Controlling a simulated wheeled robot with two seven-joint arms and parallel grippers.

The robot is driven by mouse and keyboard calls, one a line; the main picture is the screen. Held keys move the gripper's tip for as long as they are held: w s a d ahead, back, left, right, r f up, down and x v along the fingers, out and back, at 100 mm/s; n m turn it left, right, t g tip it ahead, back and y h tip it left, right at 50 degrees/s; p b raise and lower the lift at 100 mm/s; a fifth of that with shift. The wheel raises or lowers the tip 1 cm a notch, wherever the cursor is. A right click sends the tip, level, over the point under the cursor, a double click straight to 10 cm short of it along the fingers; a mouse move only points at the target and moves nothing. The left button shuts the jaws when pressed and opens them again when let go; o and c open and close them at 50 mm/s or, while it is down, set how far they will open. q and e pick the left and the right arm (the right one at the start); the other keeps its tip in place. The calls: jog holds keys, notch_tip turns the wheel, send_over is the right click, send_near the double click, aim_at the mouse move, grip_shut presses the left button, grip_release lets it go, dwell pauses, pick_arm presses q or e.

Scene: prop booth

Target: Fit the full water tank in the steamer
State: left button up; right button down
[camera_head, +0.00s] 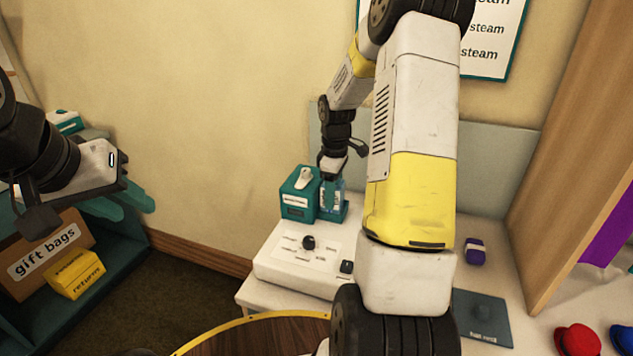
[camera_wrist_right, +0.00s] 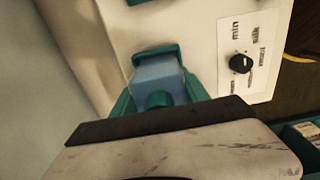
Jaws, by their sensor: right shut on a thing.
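The steamer is a white base (camera_head: 275,262) with a dial and a teal housing (camera_head: 297,196) at its back left. The translucent blue water tank (camera_head: 328,200) is at the teal part beside that housing, under my right gripper (camera_head: 333,178). I cannot tell whether the tank is fully seated. My left gripper (camera_head: 122,203) is open and empty at the left.
The steamer's dial (camera_head: 308,242) faces up. A purple item (camera_head: 474,251) and a dark mat (camera_head: 482,318) lie to its right on the white table. Red (camera_head: 577,340) and blue (camera_head: 622,338) hats sit at the lower right. A gift bags box (camera_head: 45,250) stands on the left shelf.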

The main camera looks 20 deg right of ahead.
jog(key=shift+f, duration=0.25)
jog(key=shift+c, duration=2.4)
grip_release()
notch_tip(320, 180, up, 8)
jog(key=shift+f, duration=0.1)
